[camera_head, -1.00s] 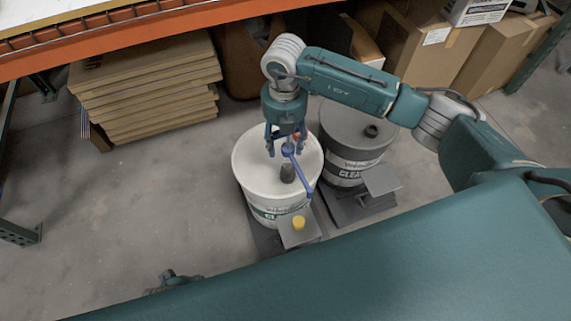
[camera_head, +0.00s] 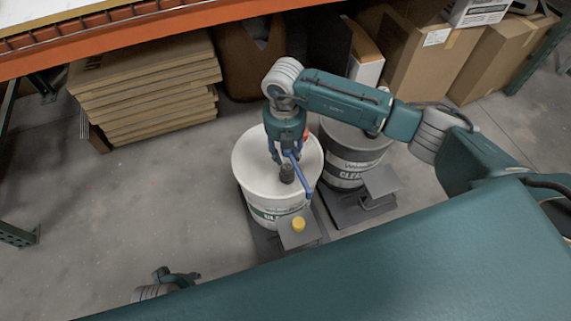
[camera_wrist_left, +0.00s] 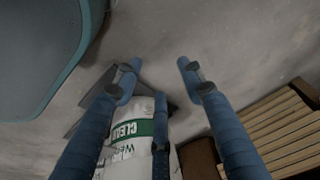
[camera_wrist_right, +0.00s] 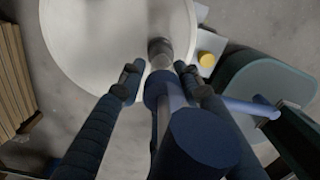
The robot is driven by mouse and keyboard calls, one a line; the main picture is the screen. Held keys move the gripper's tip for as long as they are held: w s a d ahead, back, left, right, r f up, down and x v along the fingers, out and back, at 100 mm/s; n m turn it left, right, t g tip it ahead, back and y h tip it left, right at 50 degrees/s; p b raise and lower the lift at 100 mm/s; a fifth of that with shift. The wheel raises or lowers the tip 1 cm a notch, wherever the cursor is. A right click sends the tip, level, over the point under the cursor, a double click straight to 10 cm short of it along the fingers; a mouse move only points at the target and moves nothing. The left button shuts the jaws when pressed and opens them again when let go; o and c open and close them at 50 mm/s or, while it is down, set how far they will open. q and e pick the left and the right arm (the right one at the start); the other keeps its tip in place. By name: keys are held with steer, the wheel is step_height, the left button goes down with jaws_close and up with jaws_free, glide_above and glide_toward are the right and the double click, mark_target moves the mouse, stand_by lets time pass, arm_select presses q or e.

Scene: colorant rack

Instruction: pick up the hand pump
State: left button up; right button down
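The hand pump (camera_head: 299,174) is blue, with a long thin spout slanting down to the right. It stands on a dark collar (camera_head: 287,172) on top of the white drum (camera_head: 250,158). My right gripper (camera_head: 285,160) is around the upper pump from above. In the right wrist view, the pump (camera_wrist_right: 195,140) lies between the fingers (camera_wrist_right: 158,75), which are spread with small gaps beside it. The fingers partly hide the pump in the head view. My left gripper (camera_wrist_left: 156,75) is open and empty; the white drum (camera_wrist_left: 128,150) shows beyond it.
A grey drum (camera_head: 345,150) stands close to the right of the white one. A yellow cap (camera_head: 299,223) sits on a small grey plate in front. Stacked cardboard (camera_head: 150,85) and an orange shelf beam (camera_head: 120,35) are behind.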

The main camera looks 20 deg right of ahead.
steer(key=shift+w+a+r, duration=0.2)
steer(key=shift+a, duration=0.2)
